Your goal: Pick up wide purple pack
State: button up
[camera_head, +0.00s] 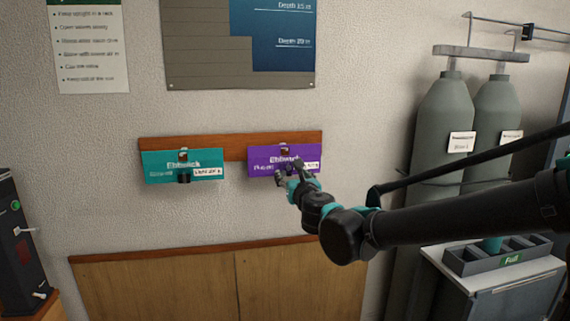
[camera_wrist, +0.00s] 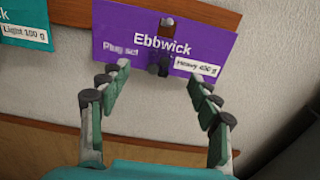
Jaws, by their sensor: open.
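The wide purple pack (camera_head: 262,155) hangs on the right part of a wooden wall rail. In the wrist view the purple pack (camera_wrist: 120,30) reads "Ebbwick", "Plug set" and "Heavy", with a hook at its top and a small dark item at its lower middle. My gripper (camera_head: 288,171) is in front of the pack's lower part, and in the wrist view my gripper (camera_wrist: 155,85) has its fingers spread apart, with nothing between them.
A teal pack (camera_head: 160,168) hangs left of the purple one on the same wooden rail (camera_head: 230,141). Wood panelling (camera_head: 180,290) is below. Grey cylinders (camera_head: 445,120) and a cabinet with a divided tray (camera_head: 480,262) stand at right. A dark device (camera_head: 20,245) stands at left.

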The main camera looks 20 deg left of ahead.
aim_at(287, 165)
jog(key=shift+x, duration=4.75)
jog(key=shift+w+d+f, duration=0.1)
jog(key=shift+w+d, duration=0.05)
jog(key=shift+d, duration=0.05)
jog(key=shift+c, duration=0.6)
grip_shut()
